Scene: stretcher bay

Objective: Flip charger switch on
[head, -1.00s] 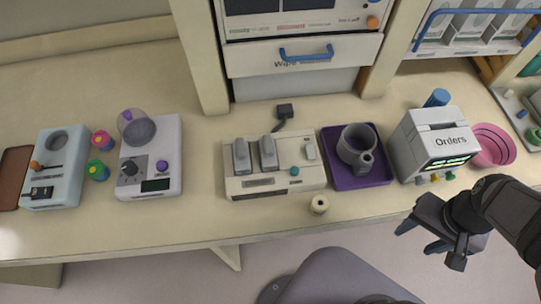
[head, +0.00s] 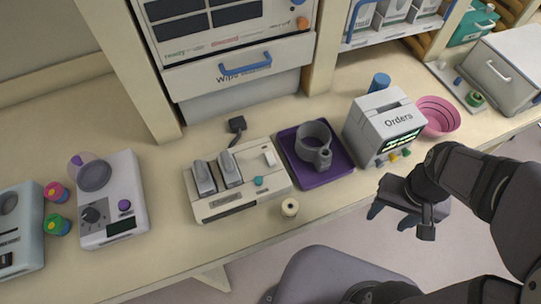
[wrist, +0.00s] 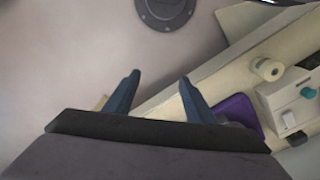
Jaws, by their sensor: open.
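The charger (head: 240,203) is a cream box on the counter with two grey handsets (head: 216,174) standing in its bays. A small pale switch (head: 270,159) sits at its back right, and a teal knob (head: 258,181) is near its front right. Part of the charger (wrist: 276,97) shows at the right edge of the wrist view, with a pale switch (wrist: 289,120) and the teal knob (wrist: 308,93). My gripper (head: 388,218) is open and empty, in front of the counter edge and right of the charger. Its two fingers (wrist: 159,78) are apart in the wrist view.
A purple tray (head: 330,176) holding a grey ring-shaped device (head: 314,144) stands right of the charger. A cream spool (head: 290,208) sits near the front edge. The Orders box (head: 385,124) and pink bowl (head: 438,114) are farther right. A dial device (head: 112,200) stands left.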

